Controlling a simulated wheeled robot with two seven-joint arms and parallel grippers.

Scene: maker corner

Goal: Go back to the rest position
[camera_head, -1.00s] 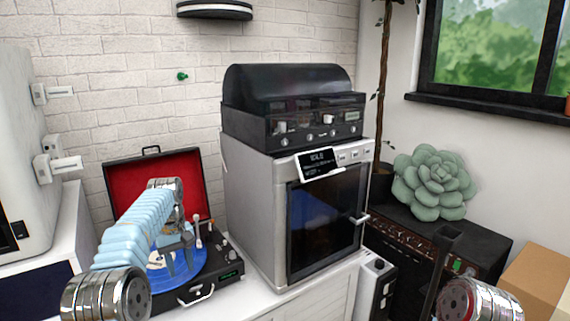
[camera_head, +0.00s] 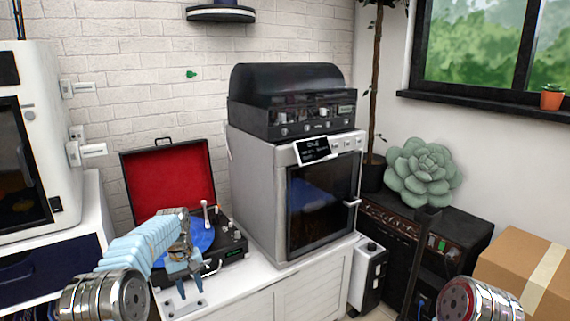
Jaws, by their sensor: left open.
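My left gripper (camera_head: 183,284) is open and empty, with its fingers pointing down in front of the record player (camera_head: 232,255). It hangs over the front edge of the white cabinet; I cannot tell how high. My left arm comes in from the lower left and hides part of the record player. My right arm shows only as a metal joint and a dark link at the lower right. I cannot make out the right gripper's fingers.
A silver oven-like machine (camera_head: 260,200) with a dark door stands on the white cabinet (camera_head: 290,300), a black device (camera_head: 290,100) on top. At right are a black amplifier (camera_head: 470,235), a green succulent (camera_head: 422,172) and a cardboard box (camera_head: 515,265). A white machine (camera_head: 45,130) stands at left.

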